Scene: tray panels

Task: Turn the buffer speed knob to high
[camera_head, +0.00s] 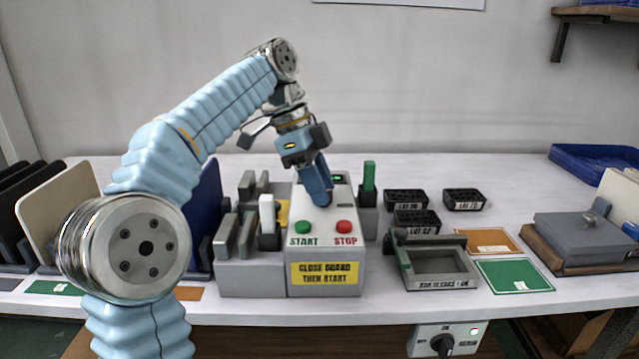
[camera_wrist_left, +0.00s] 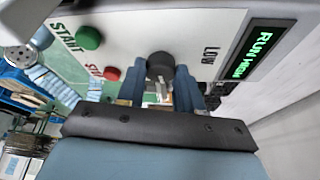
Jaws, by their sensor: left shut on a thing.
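The grey control box (camera_head: 310,232) stands at the front middle of the table, with green START (camera_head: 303,227) and red STOP (camera_head: 344,227) buttons. My left gripper (camera_head: 322,201) reaches down onto its sloped top and hides most of the speed knob in the head view. In the left wrist view the dark round knob (camera_wrist_left: 160,65) sits between the two blue fingers of my left gripper (camera_wrist_left: 159,84), which are shut on it. The green-lit display (camera_wrist_left: 257,52) reads RUN HIGH. My right gripper is not in view.
A grey buffer unit (camera_head: 250,270) with upright plates adjoins the box on the left. A grey tray (camera_head: 440,282) with a green-handled tool, small black bins (camera_head: 464,199) and a green card (camera_head: 513,276) lie on the right.

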